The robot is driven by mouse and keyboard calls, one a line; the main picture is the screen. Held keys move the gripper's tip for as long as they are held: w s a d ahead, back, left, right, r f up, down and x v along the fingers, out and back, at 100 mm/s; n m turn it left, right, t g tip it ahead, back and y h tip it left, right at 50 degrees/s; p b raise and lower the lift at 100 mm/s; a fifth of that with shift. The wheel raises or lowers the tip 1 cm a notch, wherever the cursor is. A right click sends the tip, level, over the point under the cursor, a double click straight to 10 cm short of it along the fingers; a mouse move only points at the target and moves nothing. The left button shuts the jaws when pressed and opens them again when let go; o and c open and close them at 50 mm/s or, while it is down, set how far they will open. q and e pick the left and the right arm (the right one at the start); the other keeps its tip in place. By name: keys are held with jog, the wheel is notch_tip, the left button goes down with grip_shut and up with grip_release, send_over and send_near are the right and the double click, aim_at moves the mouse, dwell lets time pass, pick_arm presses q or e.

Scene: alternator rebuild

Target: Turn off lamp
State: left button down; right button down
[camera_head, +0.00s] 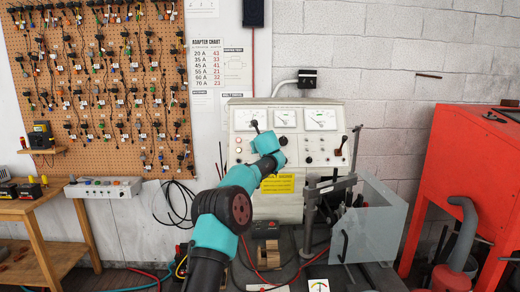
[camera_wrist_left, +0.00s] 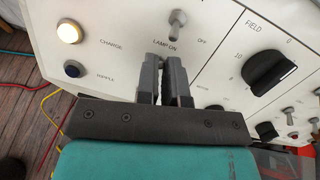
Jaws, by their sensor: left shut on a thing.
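The grey test bench panel (camera_head: 330,150) stands against the wall. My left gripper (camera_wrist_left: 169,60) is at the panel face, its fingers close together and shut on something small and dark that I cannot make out. In the wrist view a metal toggle switch (camera_wrist_left: 177,22) stands just beyond the fingertips, apart from them, near the words LAMP ON and OFF. A round lamp (camera_wrist_left: 68,33) beside the word CHARGE glows at the upper left. In the head view my left arm hides part of the panel, and the fingertips are unclear. My right gripper is not in view.
A black FIELD knob (camera_wrist_left: 268,68) sits right of the fingers. A clear shield (camera_head: 375,225) and a red cabinet (camera_head: 460,180) stand to the right. Cables (camera_head: 175,205) hang at the left.

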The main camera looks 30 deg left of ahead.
pick_arm(q)
jog(key=shift+s+f+t+y, duration=0.15)
jog(key=shift+f+t+y, duration=0.1)
jog(key=shift+t+y, duration=0.25)
jog(key=shift+d+f+t+y, duration=0.1)
jog(key=shift+f+t+y, duration=0.2)
jog(key=shift+t+y, duration=0.35)
jog(key=shift+s+d+f+n+t+y, duration=0.1)
jog(key=shift+f+n+t+y, duration=0.1)
jog(key=shift+t+y, duration=0.35)
jog(key=shift+s+f+n+t+y, duration=0.1)
jog(key=shift+f+t+y, duration=0.1)
jog(key=shift+t+y, duration=0.3)
jog(key=shift+f+t, duration=0.1)
jog(key=shift+t, duration=0.3)
jog(key=c, duration=1.2)
grip_release()
jog(key=shift+c, duration=0.2)
jog(key=shift+d, duration=0.1)
jog(key=v, duration=1.7)
